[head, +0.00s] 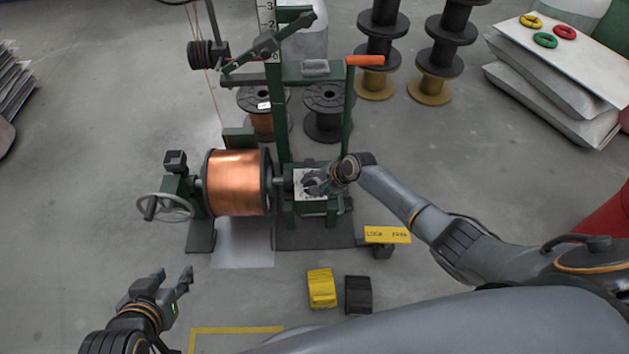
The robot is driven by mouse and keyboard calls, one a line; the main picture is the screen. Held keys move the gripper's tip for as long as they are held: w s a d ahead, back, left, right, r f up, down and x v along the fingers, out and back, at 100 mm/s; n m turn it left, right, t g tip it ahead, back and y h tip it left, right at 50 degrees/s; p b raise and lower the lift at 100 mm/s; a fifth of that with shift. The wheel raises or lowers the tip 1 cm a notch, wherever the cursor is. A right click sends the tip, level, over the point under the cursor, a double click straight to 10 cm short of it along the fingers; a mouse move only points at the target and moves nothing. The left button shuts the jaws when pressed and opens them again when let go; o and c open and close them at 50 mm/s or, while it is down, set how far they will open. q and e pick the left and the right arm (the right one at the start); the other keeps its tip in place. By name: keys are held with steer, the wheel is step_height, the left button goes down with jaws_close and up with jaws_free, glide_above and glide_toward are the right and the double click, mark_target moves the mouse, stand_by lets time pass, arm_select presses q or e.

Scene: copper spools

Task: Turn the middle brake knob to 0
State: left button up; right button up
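The copper-wound spool (237,182) sits on a green stand. Right of it is a green box with a pale plate (311,205) on its face. My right gripper (310,183) is over this plate, its fingers pointing left and covering much of it. No brake knob can be made out; the gripper hides that area. Whether the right fingers are closed on anything is too small to tell. My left gripper (173,278) is open and empty, over the floor at lower left, apart from the stand.
A grey handwheel (165,207) is left of the spool. A yellow LOCK/FREE sign (387,235) is right of the stand. A yellow block (321,288) and a black block (358,295) lie in front. An orange-handled lever (365,60) stands behind.

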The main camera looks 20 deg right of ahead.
steer(key=n+g+h+p, duration=0.1)
steer(key=n+p, duration=0.1)
steer(key=shift+w+a+r+n+g+h, duration=0.1)
steer(key=shift+a+r+n+g+h, duration=0.1)
steer(key=shift+a+n+g+h, duration=0.15)
steer(key=shift+f+n+g+h, duration=0.1)
steer(key=shift+n+g+h, duration=0.35)
steer(key=shift+n+h, duration=0.4)
arm_select(q)
steer(key=s+a+f+g+y, duration=0.1)
steer(key=s+a+f+g, duration=0.1)
steer(key=s+g, duration=0.3)
steer(key=shift+s+a+f, duration=0.2)
steer(key=shift+s+a, duration=0.2)
steer(key=shift+s, duration=1.55)
arm_select(e)
steer(key=shift+a+n+g+h, duration=0.15)
steer(key=shift+n+g+h, duration=0.25)
steer(key=shift+n+h, duration=0.75)
steer(key=shift+n, duration=0.35)
steer(key=o, duration=1.1)
steer(key=shift+o, duration=0.2)
steer(key=shift+w, duration=0.1)
